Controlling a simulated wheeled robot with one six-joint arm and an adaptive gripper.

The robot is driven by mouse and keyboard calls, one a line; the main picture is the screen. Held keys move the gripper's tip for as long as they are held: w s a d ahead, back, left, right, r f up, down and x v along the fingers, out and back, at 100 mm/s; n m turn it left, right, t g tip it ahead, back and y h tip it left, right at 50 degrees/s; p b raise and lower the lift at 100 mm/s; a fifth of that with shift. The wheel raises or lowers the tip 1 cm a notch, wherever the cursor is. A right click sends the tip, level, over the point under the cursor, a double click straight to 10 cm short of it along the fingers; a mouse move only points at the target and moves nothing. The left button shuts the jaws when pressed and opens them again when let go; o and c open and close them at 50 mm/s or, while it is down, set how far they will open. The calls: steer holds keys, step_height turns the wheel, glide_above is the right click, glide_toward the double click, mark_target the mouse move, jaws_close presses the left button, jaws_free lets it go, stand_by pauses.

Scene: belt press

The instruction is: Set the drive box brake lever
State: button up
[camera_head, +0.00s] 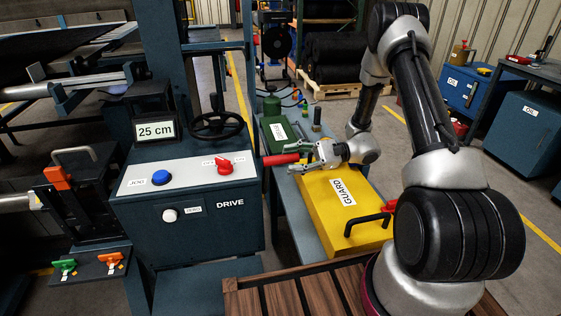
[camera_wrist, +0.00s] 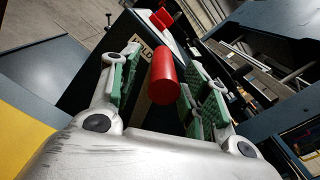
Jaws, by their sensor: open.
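The drive box (camera_head: 190,222) stands left of centre in the head view, with a dark front marked DRIVE and a light sloped top. A red cylindrical lever grip (camera_head: 281,159) sticks out at its right side; I take it for the brake lever. In the wrist view the red grip (camera_wrist: 162,76) lies between my gripper's green-padded fingers, with gaps on both sides. A partly covered label (camera_wrist: 146,50) reading about "HOLD" is behind it. My gripper (camera_head: 304,157) is open at the grip's right end. The lever's root is hidden.
The box top carries a blue JOG button (camera_head: 161,177) and a red rotary knob (camera_head: 225,167). A handwheel (camera_head: 217,126) and a "25 cm" display (camera_head: 155,130) stand behind. A yellow GUARD cover (camera_head: 330,215) with a black handle lies below my arm. A green case (camera_head: 281,133) is beyond.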

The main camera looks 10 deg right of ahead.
steer(key=d, duration=0.7)
steer(key=shift+d, duration=0.1)
steer(key=s+r+n+g+h, duration=0.3)
steer(key=s+r+n+h, duration=0.4)
steer(key=s+r, duration=0.55)
steer(key=s+d+r+n+t+h, duration=0.5)
steer(key=s+d+r+t+h, duration=0.2)
steer(key=s+d+r+h, duration=0.2)
step_height(320, 180, up, 3)
steer(key=s+h, duration=0.2)
steer(key=shift+s+d, duration=0.35)
steer(key=shift+s, duration=0.05)
steer(key=shift+f, duration=0.1)
stand_by(0.7)
